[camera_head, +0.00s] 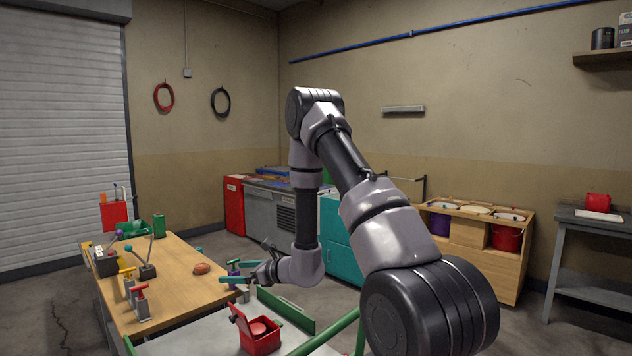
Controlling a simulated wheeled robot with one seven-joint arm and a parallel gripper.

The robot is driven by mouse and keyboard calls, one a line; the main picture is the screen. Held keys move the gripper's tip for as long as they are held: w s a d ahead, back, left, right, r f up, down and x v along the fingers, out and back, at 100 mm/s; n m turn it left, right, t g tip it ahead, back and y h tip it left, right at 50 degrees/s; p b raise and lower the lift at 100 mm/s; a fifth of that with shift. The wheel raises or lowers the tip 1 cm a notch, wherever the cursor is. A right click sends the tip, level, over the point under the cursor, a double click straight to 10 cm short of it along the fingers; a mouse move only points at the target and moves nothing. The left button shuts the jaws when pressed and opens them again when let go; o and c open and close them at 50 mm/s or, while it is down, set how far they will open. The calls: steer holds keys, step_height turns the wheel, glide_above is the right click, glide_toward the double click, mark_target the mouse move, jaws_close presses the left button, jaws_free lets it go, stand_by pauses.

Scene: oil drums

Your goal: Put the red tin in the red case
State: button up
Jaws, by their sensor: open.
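A small red case (260,342) stands with its lid raised on the pale surface at the bottom centre. A round, pinkish-red thing shows inside it; I cannot tell whether this is the red tin. A low, round, reddish-brown object (202,268) lies on the wooden table, and it too cannot be identified surely. My gripper (238,271) has teal fingers and is open over the table's right edge. A small purple-topped item (233,266) appears at or between its fingers; contact cannot be told. The gripper is above and left of the case.
A green rail borders the pale surface. A wooden cabinet with drums (467,262) and a grey bench (590,225) stand right.

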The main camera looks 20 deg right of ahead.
steer(key=s+a+r+n+g+y, duration=0.15)
steer(key=s+r+n+g, duration=0.25)
steer(key=s+r+n, duration=0.45)
steer(key=s+a+r+n+g+y, duration=0.1)
steer(key=s+a+r+n+g, duration=0.4)
steer(key=r, duration=0.7)
steer(key=s+d+r+n+t+h, duration=0.2)
steer(key=s+d+r+n+h, duration=0.2)
steer(key=s+d, duration=0.5)
steer(key=s+d+r+n+t+h, duration=0.3)
steer(key=s+d+r+n+h, duration=0.2)
steer(key=s+d+r+h, duration=0.2)
steer(key=shift+s+d, duration=0.9)
steer(key=shift+d, duration=0.2)
